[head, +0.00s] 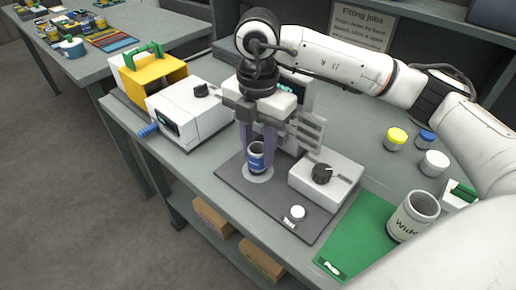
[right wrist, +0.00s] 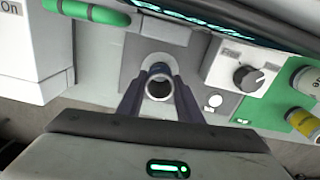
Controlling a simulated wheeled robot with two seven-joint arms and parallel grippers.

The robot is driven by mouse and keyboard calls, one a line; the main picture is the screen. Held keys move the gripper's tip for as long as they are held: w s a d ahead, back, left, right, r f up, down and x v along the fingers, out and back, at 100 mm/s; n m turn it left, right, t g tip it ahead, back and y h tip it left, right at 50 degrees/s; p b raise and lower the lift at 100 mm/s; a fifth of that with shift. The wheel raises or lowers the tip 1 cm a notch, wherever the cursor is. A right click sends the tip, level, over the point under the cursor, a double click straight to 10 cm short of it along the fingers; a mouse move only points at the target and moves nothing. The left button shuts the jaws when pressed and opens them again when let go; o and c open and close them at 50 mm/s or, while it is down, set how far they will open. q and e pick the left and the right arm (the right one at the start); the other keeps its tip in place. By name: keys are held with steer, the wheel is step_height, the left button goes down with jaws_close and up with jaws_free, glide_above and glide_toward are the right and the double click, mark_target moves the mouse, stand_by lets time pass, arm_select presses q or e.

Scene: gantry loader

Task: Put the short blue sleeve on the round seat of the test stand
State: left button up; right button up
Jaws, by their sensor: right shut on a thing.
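The short blue sleeve (head: 256,161) is upright, with a grey open top and a blue band. My right gripper (head: 257,150) points down with its purple fingers on either side of the sleeve, shut on it. In the right wrist view the sleeve's round mouth (right wrist: 159,87) shows between the fingers (right wrist: 159,80). The round seat (head: 261,178) is a pale disc on the dark base plate of the test stand (head: 235,187). The sleeve is directly over the seat; I cannot tell whether its bottom touches. My left gripper is out of view.
A white box with a black knob (head: 322,173) stands right of the seat, with a white button (head: 297,213) in front. A white instrument (head: 190,110) is to the left.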

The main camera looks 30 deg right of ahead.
steer(key=shift+f, duration=0.3)
steer(key=shift+f, duration=0.25)
steer(key=o, duration=1.2)
steer(key=shift+r, duration=0.1)
steer(key=shift+r, duration=0.1)
step_height(320, 180, up, 12)
steer(key=shift+r, duration=0.1)
